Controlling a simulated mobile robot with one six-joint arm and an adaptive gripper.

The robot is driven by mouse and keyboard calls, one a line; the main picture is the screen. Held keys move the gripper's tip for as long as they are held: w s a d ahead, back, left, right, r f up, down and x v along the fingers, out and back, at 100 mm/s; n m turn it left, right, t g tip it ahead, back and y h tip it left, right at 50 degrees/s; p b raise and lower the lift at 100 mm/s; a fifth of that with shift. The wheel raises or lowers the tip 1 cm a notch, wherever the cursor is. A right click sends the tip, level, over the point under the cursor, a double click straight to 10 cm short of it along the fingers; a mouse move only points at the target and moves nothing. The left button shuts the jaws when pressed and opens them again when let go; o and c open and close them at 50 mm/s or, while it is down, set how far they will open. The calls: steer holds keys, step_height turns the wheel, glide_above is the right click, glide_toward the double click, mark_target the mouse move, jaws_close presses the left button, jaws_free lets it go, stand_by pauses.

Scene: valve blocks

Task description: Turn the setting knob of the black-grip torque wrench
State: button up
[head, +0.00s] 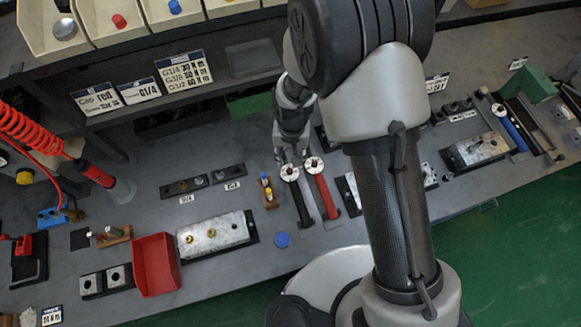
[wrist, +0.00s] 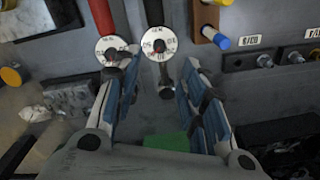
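The black-grip torque wrench (head: 300,200) lies on the bench, its round white dial end towards my arm. In the wrist view its dial (wrist: 160,42) shows ahead between my fingers, with a small dark knob at its centre and a short stem with a dark end below. My gripper (wrist: 160,58) is open and empty, its blue-padded fingers on either side of the dial's line. I cannot tell how far above it they are. In the head view my gripper (head: 291,158) is just beyond the dial. The red-grip torque wrench (head: 325,195) lies alongside on the right.
A blue-grip wrench (head: 512,130) lies at the far right. A small wooden block (head: 268,192) with coloured pieces stands left of the black-grip wrench. A metal valve block (head: 215,233) and a red bin (head: 156,264) are further left. A shelf with bins runs along the back.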

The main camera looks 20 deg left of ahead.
mark_target(290, 171)
step_height(290, 171, down, 10)
steer(key=shift+r+b, duration=0.1)
steer(key=shift+b, duration=0.45)
jaws_close()
